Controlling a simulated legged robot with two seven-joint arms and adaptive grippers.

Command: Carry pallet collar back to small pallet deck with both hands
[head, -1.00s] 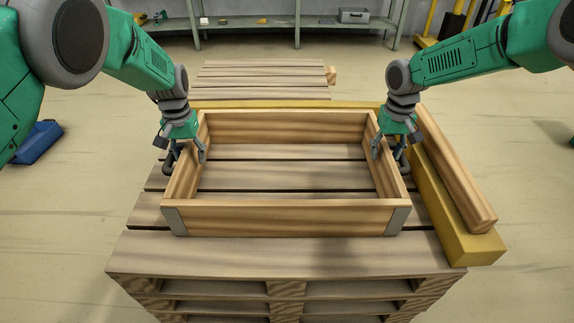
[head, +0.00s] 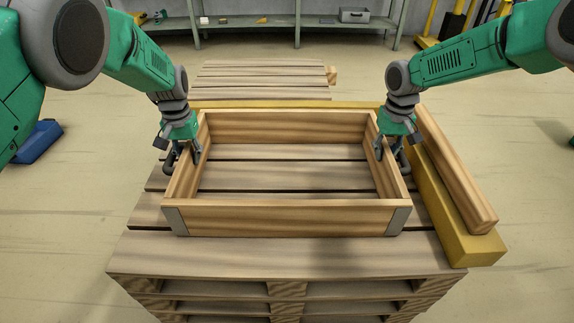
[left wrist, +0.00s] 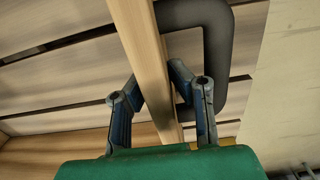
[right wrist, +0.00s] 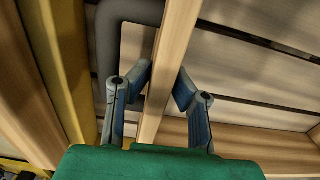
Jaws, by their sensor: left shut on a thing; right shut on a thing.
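The pallet collar (head: 285,217) is a rectangular wooden frame with grey metal corners. It sits level over the slatted top of a stacked pallet (head: 285,258); I cannot tell whether a gap lies under it. My left gripper (head: 184,158) is shut on its left side wall, seen edge-on in the left wrist view (left wrist: 150,60). My right gripper (head: 390,152) is shut on its right side wall, also in the right wrist view (right wrist: 172,70). A dark handle shows outside each wall, in the left wrist view (left wrist: 228,60) and the right wrist view (right wrist: 106,50).
A yellow beam (head: 455,232) with a wooden post (head: 460,175) lies along the pallet's right side. A low slatted deck (head: 262,80) stands beyond, possibly the small pallet deck. A shelf (head: 270,25) is at the back. A blue bin (head: 38,142) is on the floor at left.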

